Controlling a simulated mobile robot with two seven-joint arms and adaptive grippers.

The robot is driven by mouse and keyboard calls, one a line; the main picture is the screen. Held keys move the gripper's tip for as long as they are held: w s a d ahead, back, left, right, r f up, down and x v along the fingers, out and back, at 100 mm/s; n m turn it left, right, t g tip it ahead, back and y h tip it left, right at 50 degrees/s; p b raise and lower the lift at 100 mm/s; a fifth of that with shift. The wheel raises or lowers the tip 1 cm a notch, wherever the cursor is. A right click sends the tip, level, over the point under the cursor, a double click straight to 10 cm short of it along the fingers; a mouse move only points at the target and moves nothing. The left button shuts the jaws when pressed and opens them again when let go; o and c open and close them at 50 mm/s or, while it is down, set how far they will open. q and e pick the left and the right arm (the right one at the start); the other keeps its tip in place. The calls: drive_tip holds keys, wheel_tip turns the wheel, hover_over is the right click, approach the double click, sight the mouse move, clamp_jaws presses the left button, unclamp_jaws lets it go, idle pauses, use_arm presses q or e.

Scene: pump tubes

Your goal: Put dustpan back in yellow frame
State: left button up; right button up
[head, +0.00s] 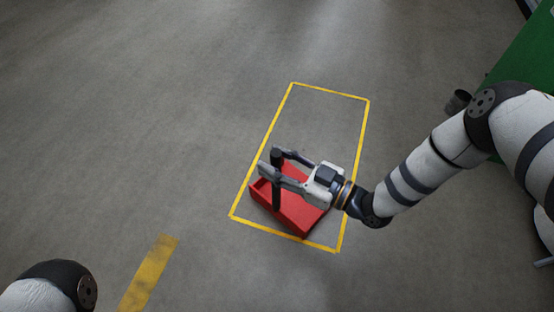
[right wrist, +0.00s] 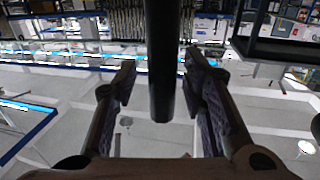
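The red dustpan (head: 305,217) sits on the floor in the lower part of the yellow frame (head: 368,125). It is turned at an angle to the frame; its left and lower corners come close to the yellow lines. Its black upright handle (head: 277,197) stands at its left side and also shows in the right wrist view (right wrist: 163,75). My right gripper (head: 270,163) is at the handle, one finger on each side. In the right wrist view, narrow gaps show between the fingers (right wrist: 160,88) and the handle. My left gripper is out of view.
The upper part of the yellow frame is bare floor. A yellow floor stripe (head: 150,272) lies at the lower left. A green surface (head: 525,55) stands at the upper right, with a small dark object (head: 458,102) beside it. The floor to the left is clear.

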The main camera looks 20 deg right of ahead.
drive_tip(key=shift+r, duration=0.2)
drive_tip(key=p+v, duration=0.3)
drive_tip(key=v, duration=0.9)
